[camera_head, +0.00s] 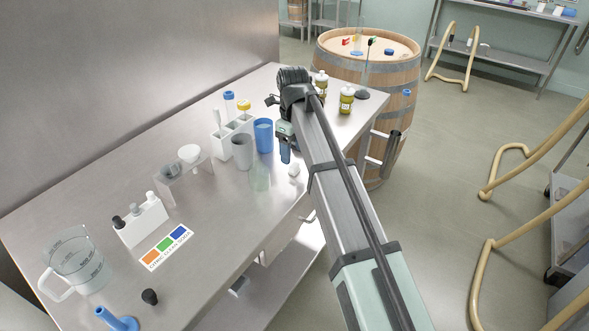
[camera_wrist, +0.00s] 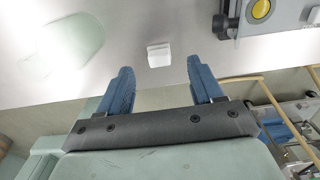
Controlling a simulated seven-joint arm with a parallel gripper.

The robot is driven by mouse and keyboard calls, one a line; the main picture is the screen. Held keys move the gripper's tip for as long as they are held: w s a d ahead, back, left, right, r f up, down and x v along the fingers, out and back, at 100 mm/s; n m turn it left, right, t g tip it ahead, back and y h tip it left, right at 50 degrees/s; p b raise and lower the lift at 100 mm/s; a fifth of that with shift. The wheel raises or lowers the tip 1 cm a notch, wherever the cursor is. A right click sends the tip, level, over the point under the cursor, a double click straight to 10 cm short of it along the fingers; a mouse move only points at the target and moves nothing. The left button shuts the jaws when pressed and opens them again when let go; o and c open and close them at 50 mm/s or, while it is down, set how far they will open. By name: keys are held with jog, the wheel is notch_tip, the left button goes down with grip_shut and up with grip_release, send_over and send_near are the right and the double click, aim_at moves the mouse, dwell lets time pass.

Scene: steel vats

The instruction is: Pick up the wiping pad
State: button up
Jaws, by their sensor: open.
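The wiping pad looks to be a small white block (camera_wrist: 159,55) on the steel bench top, near its edge, in the wrist view. It also shows in the head view as a small white piece (camera_head: 294,170) beside my arm. My gripper (camera_wrist: 160,67) has its two blue fingers apart with nothing between them. In the wrist view the block lies just beyond the fingertips, centred on the gap. In the head view my gripper (camera_head: 285,153) is partly hidden by my own arm, and the block is close by it.
A clear glass (camera_head: 260,177), a blue cup (camera_head: 263,136) and a grey cup (camera_head: 242,153) stand left of my gripper. Yellow-capped bottles (camera_head: 346,100) stand farther back, right of my arm. A measuring jug (camera_head: 75,262) is at the near left. The bench's front edge is close to the block.

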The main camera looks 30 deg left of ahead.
aim_at(294, 165)
jog(key=shift+s+d+f, duration=0.1)
jog(key=shift+d+f, duration=0.05)
jog(key=shift+f, duration=1.25)
jog(key=shift+d+f, duration=0.1)
jog(key=shift+f, duration=1.25)
jog(key=c, duration=1.1)
jog(key=shift+r, duration=0.1)
notch_tip(294, 165, up, 9)
jog(key=shift+r, duration=0.15)
jog(key=w+a, duration=0.1)
jog(key=w, duration=0.3)
jog(key=w+a, duration=0.2)
jog(key=w, duration=0.2)
jog(key=w+a+f, duration=0.1)
jog(key=w, duration=0.2)
jog(key=shift+w+a, duration=0.2)
jog(key=shift+w, duration=0.2)
jog(key=shift+w+f, duration=0.2)
jog(key=shift+w, duration=0.2)
